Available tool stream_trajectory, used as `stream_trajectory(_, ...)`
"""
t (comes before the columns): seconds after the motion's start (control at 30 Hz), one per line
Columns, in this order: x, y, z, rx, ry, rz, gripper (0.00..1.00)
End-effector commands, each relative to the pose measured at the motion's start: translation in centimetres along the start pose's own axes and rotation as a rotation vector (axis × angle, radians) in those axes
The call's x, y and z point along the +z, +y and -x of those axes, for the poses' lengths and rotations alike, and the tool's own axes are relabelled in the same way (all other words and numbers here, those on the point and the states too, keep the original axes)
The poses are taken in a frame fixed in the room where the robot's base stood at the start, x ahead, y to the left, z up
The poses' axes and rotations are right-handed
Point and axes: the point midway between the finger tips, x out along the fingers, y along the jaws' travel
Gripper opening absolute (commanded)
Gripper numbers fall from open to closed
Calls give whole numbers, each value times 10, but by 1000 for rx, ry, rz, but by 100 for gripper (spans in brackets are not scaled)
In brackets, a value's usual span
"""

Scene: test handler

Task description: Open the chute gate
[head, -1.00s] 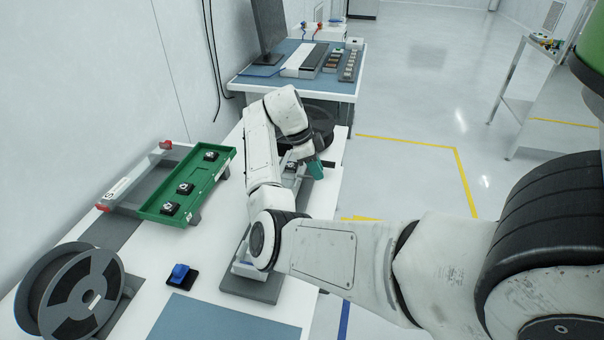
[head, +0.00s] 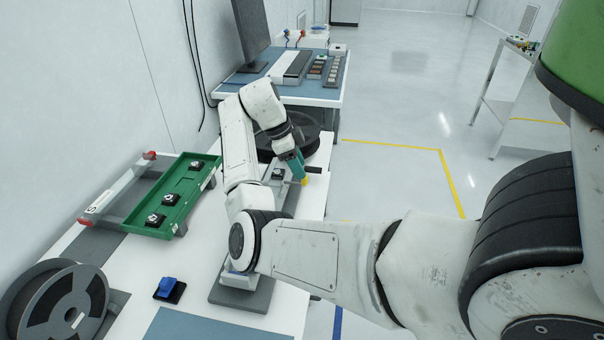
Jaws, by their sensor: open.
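A grey chute runs along the white bench, mostly hidden behind my arm; its base plate (head: 242,297) shows at the near end. A small dark part (head: 278,174) with a light top sits near its far end. My gripper (head: 301,175), with a teal body, points down at the far end of the chute, just right of that part. A small yellow piece (head: 304,182) shows right at the gripper's tip; I cannot tell whether it is the gate's handle or whether the fingers touch it. The gate itself is not clearly seen. The gripper is open.
A green tray (head: 158,218) with several dark parts lies to the left on a rail. A blue button (head: 166,287) and a reel (head: 58,305) are at the near left. A dark round reel (head: 318,140) lies beyond my gripper.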

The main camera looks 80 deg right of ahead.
Motion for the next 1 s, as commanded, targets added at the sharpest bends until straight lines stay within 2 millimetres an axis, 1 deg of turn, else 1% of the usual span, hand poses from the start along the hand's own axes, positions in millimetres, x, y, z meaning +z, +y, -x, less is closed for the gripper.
stream_trajectory(0.1, 1, 0, 25, -2, -3, 1, 46)
stream_trajectory(0.2, 1, 0, 43, -2, -4, 0, 46)
stream_trajectory(0.3, 1, 0, 58, -1, -4, 1, 46)
stream_trajectory(0.4, 0, 0, 66, 0, -2, 2, 46)
stream_trajectory(0.53, 0, 0, 71, 1, -1, 1, 46)
stream_trajectory(1.0, 0, 0, 71, 0, 0, 1, 46)
